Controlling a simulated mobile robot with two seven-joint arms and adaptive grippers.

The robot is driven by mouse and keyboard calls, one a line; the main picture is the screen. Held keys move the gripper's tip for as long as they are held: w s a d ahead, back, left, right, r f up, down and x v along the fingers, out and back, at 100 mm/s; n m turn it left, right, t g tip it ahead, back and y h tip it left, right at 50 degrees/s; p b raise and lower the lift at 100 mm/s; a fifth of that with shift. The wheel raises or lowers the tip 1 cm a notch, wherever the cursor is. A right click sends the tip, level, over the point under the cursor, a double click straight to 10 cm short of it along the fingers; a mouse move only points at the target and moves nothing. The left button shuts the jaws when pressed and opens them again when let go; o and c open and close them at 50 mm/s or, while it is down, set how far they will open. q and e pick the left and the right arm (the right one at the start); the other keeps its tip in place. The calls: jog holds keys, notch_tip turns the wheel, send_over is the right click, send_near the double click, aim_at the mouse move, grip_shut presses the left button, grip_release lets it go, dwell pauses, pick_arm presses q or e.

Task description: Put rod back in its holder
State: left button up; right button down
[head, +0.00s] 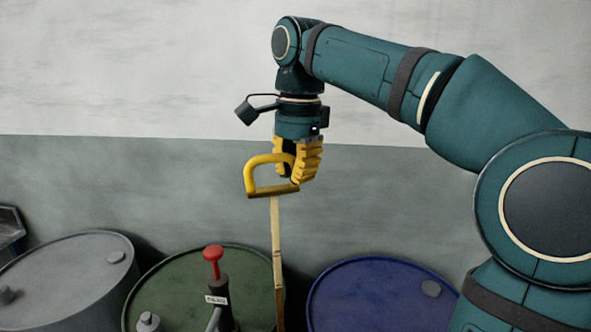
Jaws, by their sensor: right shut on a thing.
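My right gripper (297,160) is shut on the yellow D-shaped handle of the rod (277,235). The rod is thin and pale and hangs nearly straight down from the handle. Its lower part passes over the right side of the green drum (165,285) in the picture, and its lower end is out of frame. I cannot tell whether the rod is inside the drum, in front of it or behind it. No holder for the rod can be made out. My left gripper is not in view.
A pump with a red knob (213,254) and a white label stands on the green drum. A grey drum (70,265) is at the left and a blue drum (375,295) at the right. A plain wall is behind, with free space above the drums.

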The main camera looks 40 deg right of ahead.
pick_arm(q)
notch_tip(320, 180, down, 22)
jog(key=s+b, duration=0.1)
jog(key=b, duration=2)
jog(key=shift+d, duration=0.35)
pick_arm(e)
notch_tip(320, 180, down, 45)
jog(key=shift+d+r, duration=0.15)
jog(key=shift+d, duration=0.25)
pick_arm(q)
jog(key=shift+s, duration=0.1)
pick_arm(e)
jog(key=shift+w, duration=0.1)
jog(key=c, duration=1.1)
grip_release()
